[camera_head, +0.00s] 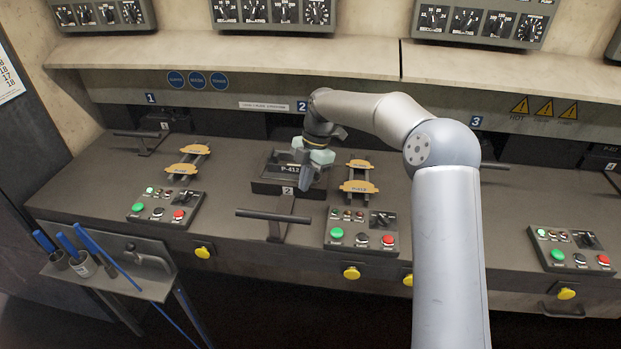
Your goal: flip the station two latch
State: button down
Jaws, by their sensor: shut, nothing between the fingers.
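Station two is marked by a blue "2" sign (302,106) on the back wall. A dark box-like fixture (268,188) labelled P-412, with a "2" plate on its front, stands below that sign. A dark T-shaped bar handle (272,214) sticks out in front of the fixture, low over the bench edge. I cannot tell for sure which part is the latch. My gripper (304,184) points down over the right part of the fixture. It is shut and empty, and hides part of the fixture. I cannot tell whether its tips touch anything.
A yellow-ended rack (358,187) and a button panel (361,232) stand close to the right of the fixture. Station one's rack (187,160) and panel (165,206) are at left. A tool holder (112,266) hangs at front left. A shelf (230,54) overhangs the back.

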jog(key=a+v, duration=0.1)
jog(key=v, duration=0.8)
jog(key=shift+s+r+b, duration=0.25)
jog(key=shift+r+b, duration=0.1)
jog(key=shift+r, duration=0.05)
jog(key=shift+d, duration=0.1)
